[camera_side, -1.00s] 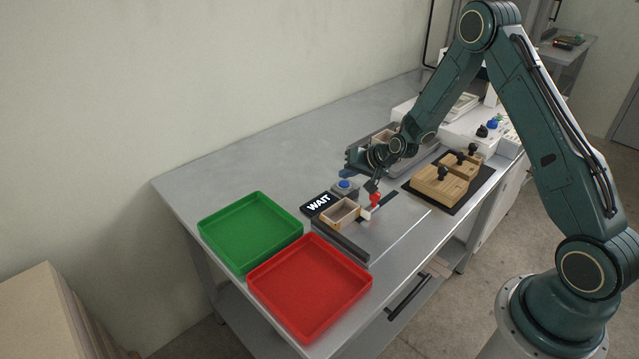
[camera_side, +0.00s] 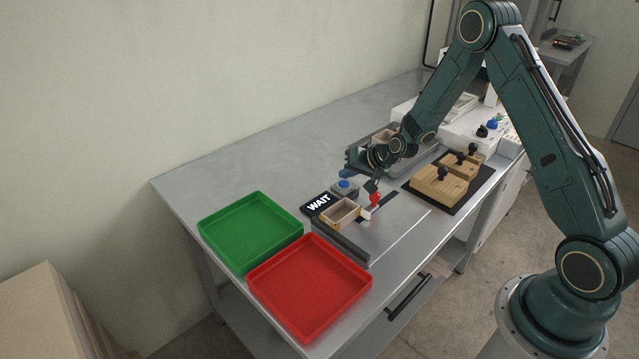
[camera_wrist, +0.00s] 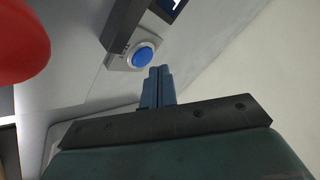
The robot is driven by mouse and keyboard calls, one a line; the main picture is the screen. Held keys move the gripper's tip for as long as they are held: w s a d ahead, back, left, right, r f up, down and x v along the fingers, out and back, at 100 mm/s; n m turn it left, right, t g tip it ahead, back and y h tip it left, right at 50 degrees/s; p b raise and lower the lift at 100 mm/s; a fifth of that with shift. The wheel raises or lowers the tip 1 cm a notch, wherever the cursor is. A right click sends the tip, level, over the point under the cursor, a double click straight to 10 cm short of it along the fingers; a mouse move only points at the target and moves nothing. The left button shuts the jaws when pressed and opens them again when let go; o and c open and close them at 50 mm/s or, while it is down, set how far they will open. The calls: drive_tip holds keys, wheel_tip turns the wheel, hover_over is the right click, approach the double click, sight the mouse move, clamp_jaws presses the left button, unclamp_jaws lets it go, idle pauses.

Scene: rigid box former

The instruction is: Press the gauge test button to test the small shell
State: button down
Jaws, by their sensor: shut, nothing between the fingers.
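The blue gauge test button (camera_side: 344,184) sits in a grey housing behind the small shell; it also shows in the wrist view (camera_wrist: 143,56). The small wooden shell (camera_side: 341,213) lies open-topped in the gauge, with a white block against its right end. The display (camera_side: 318,203) beside the button reads WAIT. My gripper (camera_side: 371,187) is shut and empty, to the right of the button and near the red knob (camera_side: 376,198). In the wrist view my closed fingertips (camera_wrist: 160,70) point toward the button, apart from it in the picture.
A green tray (camera_side: 204,231) and a red tray (camera_side: 262,300) stand at the left front. Wooden blocks with black knobs (camera_side: 440,186) sit on a dark mat at right. A grey tray (camera_side: 408,165) with a wooden piece lies behind my wrist. The table's back left is clear.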

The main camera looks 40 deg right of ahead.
sight(347, 185)
drive_tip(key=shift+f, duration=0.15)
idle(0.5)
drive_tip(key=shift+f, duration=0.25)
drive_tip(key=shift+f, duration=0.5)
idle(1.0)
drive_tip(key=shift+r, duration=0.9)
idle(0.4)
drive_tip(key=shift+r, duration=2.5)
